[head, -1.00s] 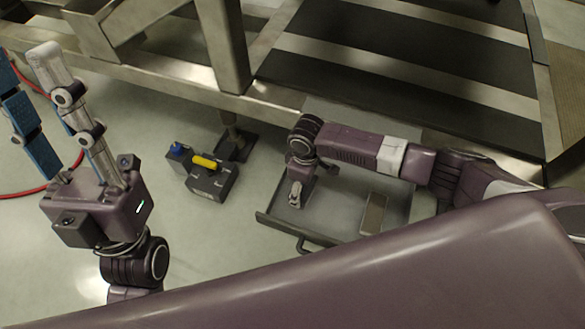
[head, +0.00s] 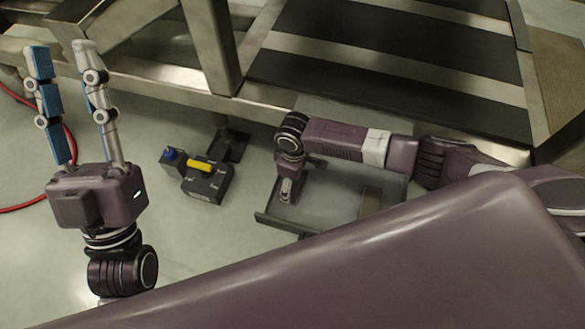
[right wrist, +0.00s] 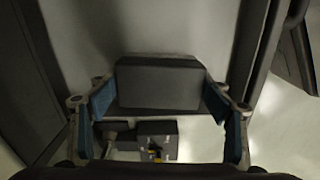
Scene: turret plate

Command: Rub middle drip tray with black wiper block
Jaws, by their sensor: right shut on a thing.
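A shallow grey drip tray (head: 330,207) lies on the floor in the head view, partly hidden by my right arm and my own body. My right gripper (head: 287,191) points down over the left part of this tray. In the right wrist view, the black wiper block (right wrist: 160,84) sits between the blue-padded fingers of the right gripper (right wrist: 159,100), which is shut on it. I cannot tell whether the block touches the tray. My left gripper (head: 62,48) is at the far left, fingers upward, open and empty.
A dark box with a yellow handle and a blue part (head: 205,181) stands on the floor left of the tray, near a metal frame leg (head: 211,50). A red hose (head: 70,150) runs behind the left gripper. A brownish flat patch (head: 370,201) shows in the tray.

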